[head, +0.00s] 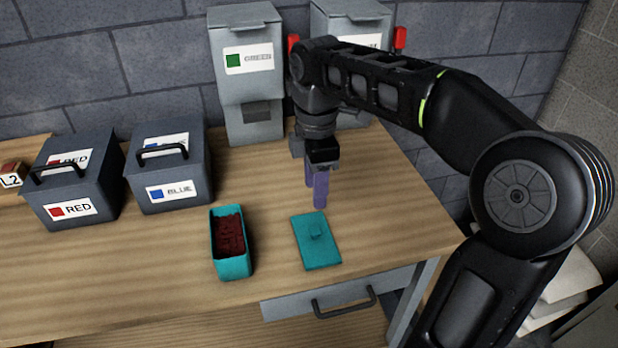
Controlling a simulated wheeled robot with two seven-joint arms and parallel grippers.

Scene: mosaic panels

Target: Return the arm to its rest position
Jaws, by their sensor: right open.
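My right arm comes in from the right and reaches over the table (400,233). Its gripper (317,197) points down with purple fingers, just above and behind a flat teal lid (318,252) with a small knob. The gripper is open and empty; a small gap seems to part the fingers from the lid. Left of the lid stands an open teal box (234,268) filled with dark red material. My left gripper is not in view.
Dark lidded bins labelled RED (72,185) and BLUE (172,172) stand at the left. A grey GREEN dispenser (246,90) stands at the wall, with a second grey dispenser (352,18) partly hidden behind my arm. A drawer handle (344,308) juts from the table front.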

